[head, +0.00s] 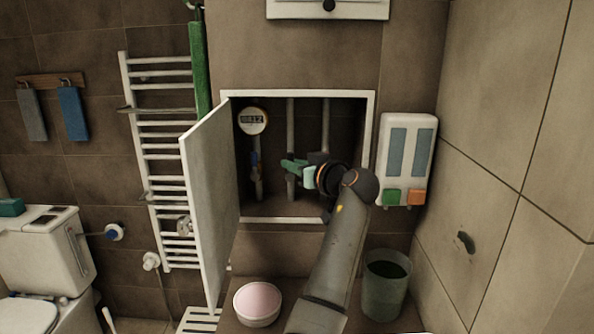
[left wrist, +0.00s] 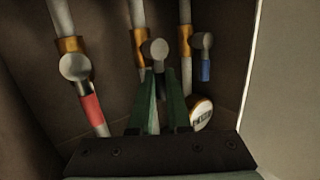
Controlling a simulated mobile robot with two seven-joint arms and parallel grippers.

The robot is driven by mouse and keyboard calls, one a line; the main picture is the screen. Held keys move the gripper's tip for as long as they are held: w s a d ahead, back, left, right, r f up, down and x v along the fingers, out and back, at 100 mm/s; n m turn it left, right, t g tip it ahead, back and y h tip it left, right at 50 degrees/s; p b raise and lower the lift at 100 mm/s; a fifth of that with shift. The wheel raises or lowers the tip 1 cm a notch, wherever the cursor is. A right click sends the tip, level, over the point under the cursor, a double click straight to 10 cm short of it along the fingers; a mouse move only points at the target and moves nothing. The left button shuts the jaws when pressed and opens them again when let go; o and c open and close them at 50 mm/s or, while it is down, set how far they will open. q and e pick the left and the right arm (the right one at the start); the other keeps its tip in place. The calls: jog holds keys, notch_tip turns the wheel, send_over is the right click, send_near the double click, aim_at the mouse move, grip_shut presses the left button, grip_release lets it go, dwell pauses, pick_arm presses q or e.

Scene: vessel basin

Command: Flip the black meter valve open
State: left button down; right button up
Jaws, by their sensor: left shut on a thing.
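My left gripper (head: 290,165) reaches into the open wall cabinet, its green fingers at the middle pipe. In the left wrist view the fingers (left wrist: 160,82) are closed in around the handle of the middle valve (left wrist: 158,50), which I take for the black meter valve. Its round grey hub and brass fitting show just beyond the fingertips. The handle itself is mostly hidden between the fingers. The round white meter (head: 252,121) is at the cabinet's upper left and partly shows beside the fingers in the left wrist view (left wrist: 201,113). My right gripper is not in view.
A blue-handled valve (left wrist: 205,70) and a red-handled valve (left wrist: 92,108) stand close on either side. The white cabinet door (head: 211,200) hangs open on the left. A dispenser (head: 406,158) is right of the cabinet; a bowl (head: 257,304) and bin (head: 384,288) are below.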

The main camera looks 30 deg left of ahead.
pick_arm(q)
jog(key=c, duration=0.9)
grip_release()
jog(key=shift+a, duration=0.1)
jog(key=shift+b+v, duration=1)
jog(key=shift+v, duration=5.3)
